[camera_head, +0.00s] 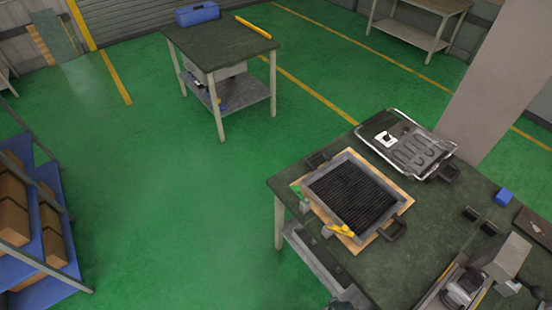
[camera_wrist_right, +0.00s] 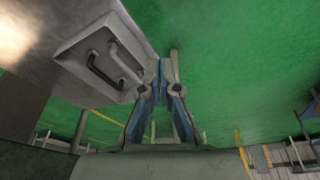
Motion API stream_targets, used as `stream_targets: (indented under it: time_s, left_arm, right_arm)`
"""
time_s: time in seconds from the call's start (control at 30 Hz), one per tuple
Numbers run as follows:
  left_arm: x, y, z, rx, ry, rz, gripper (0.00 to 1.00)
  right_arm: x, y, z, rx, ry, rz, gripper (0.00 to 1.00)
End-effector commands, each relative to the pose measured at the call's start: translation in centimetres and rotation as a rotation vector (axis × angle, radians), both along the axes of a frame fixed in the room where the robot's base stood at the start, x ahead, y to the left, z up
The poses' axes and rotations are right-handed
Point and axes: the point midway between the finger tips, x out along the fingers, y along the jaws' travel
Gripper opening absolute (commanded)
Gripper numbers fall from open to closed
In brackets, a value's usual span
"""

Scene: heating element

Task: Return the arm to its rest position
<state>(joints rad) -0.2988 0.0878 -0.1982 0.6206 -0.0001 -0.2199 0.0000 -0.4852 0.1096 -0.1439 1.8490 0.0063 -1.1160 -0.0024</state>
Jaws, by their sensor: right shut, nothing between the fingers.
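My right gripper (camera_wrist_right: 163,64) shows in the right wrist view with its fingers together and nothing between them. It points past a grey box-like unit with dark handles (camera_wrist_right: 98,62), over the green floor. A small dark piece at the bottom edge of the head view may be part of my right gripper; I cannot tell. My left gripper is in neither view. In the head view, a dark ribbed grill plate (camera_head: 357,193) in a grey frame lies on a wooden board on the near workbench (camera_head: 420,262).
A yellow-handled tool (camera_head: 339,230) lies at the board's front edge. A blue block (camera_head: 503,196) and grey machinery (camera_head: 502,258) stand on the bench's right. A grey pillar (camera_head: 508,80) rises behind. Blue shelving (camera_head: 55,265) with boxes is at left. Green floor between is clear.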

Motion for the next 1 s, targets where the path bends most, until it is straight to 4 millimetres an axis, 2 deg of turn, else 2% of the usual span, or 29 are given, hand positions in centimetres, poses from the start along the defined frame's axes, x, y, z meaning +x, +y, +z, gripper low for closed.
stream_targets:
  time_s: [0.03, 0.17, 0.2, 0.3, 0.4, 0.5, 0.63, 0.73, 1.0]
  left_arm:
    - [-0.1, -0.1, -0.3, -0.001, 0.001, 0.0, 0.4]
    - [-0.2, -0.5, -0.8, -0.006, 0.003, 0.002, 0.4]
    - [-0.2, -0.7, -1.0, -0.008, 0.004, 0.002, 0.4]
    - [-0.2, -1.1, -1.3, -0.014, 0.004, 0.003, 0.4]
    - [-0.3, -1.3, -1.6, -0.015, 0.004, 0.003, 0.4]
    - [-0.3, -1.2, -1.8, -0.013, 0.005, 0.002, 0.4]
    - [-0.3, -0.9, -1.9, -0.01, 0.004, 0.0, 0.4]
    - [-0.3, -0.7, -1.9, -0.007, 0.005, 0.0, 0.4]
    - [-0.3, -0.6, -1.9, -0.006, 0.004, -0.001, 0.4]
  right_arm:
    - [-0.9, -0.1, -3.2, -0.002, 0.022, 0.002, 0.0]
    - [-4.1, -0.4, -11.3, -0.008, 0.058, 0.009, 0.0]
    - [-5.6, -0.6, -13.6, -0.01, 0.07, 0.011, 0.0]
    - [-9.5, -1.2, -18.6, -0.013, 0.096, 0.018, 0.0]
    - [-13.5, -1.9, -22.1, -0.016, 0.118, 0.024, 0.0]
    - [-16.8, -2.6, -24.2, -0.019, 0.133, 0.027, 0.0]
    - [-19.4, -3.2, -25.4, -0.021, 0.144, 0.031, 0.0]
    - [-20.2, -3.3, -25.6, -0.022, 0.146, 0.032, 0.0]
    - [-20.3, -3.4, -25.6, -0.022, 0.146, 0.032, 0.0]
